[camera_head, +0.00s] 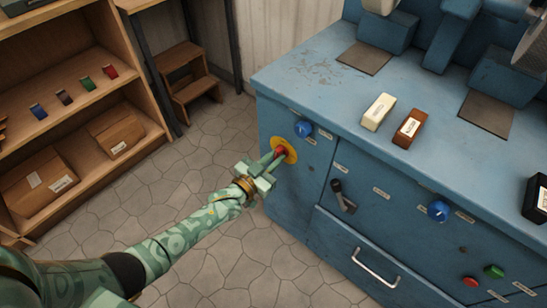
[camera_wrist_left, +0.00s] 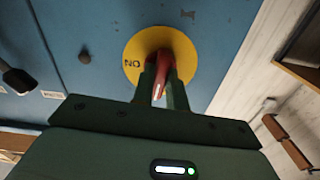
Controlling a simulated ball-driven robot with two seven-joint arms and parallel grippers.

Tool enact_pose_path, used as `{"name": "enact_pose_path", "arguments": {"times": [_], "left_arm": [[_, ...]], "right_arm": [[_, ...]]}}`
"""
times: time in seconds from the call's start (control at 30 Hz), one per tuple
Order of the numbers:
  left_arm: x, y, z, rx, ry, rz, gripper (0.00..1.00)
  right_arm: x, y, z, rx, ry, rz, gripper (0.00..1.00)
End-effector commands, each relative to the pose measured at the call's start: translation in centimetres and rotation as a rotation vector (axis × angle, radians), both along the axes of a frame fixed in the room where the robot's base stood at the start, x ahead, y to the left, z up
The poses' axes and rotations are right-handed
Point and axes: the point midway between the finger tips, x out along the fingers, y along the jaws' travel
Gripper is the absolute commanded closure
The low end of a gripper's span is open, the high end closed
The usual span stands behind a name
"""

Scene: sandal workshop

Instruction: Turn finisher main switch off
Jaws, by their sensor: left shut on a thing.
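The main switch is a red handle (camera_head: 281,151) on a yellow round plate (camera_head: 291,145) at the left end of the blue finisher's front (camera_head: 300,190). My left gripper (camera_head: 271,161) is shut on the red handle, reaching in from the lower left. In the left wrist view, the red handle (camera_wrist_left: 160,70) sits between the two green fingers, in front of the yellow plate (camera_wrist_left: 187,55). Lettering that reads ON, seen upside down, shows on the plate left of the handle. The fingers hide part of the handle and plate. My right gripper is not in view.
The finisher's front also carries a blue knob (camera_head: 303,129), a black lever (camera_head: 342,196), another blue knob (camera_head: 438,211) and a drawer handle (camera_head: 376,268). A cream block (camera_head: 379,111) and a brown block (camera_head: 409,128) lie on its top. A wooden shelf (camera_head: 75,85) stands left; the floor between is clear.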

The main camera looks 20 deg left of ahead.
Motion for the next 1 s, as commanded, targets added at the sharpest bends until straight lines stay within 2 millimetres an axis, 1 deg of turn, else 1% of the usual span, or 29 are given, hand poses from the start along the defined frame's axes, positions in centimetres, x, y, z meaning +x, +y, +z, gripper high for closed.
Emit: {"name": "enact_pose_path", "arguments": {"times": [0.23,0.8,0.83,0.87,0.9,1.0], "left_arm": [[-0.1,0.0,-0.2,-0.079,0.034,-0.001,1.00],[-0.1,0.0,-0.3,-0.107,0.045,0.000,1.00],[-0.1,0.0,-0.3,-0.107,0.044,0.000,0.77],[-0.1,0.0,-0.3,-0.107,0.044,0.000,0.69],[-0.1,0.0,-0.2,-0.107,0.044,0.000,0.64],[-0.1,0.0,-0.2,-0.107,0.042,0.000,0.64]], "right_arm": [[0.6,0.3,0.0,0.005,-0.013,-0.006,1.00],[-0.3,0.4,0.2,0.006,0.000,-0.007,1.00],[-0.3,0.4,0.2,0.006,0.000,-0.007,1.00],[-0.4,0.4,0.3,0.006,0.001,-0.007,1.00],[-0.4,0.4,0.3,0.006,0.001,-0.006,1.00],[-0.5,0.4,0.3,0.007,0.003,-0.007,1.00]]}}
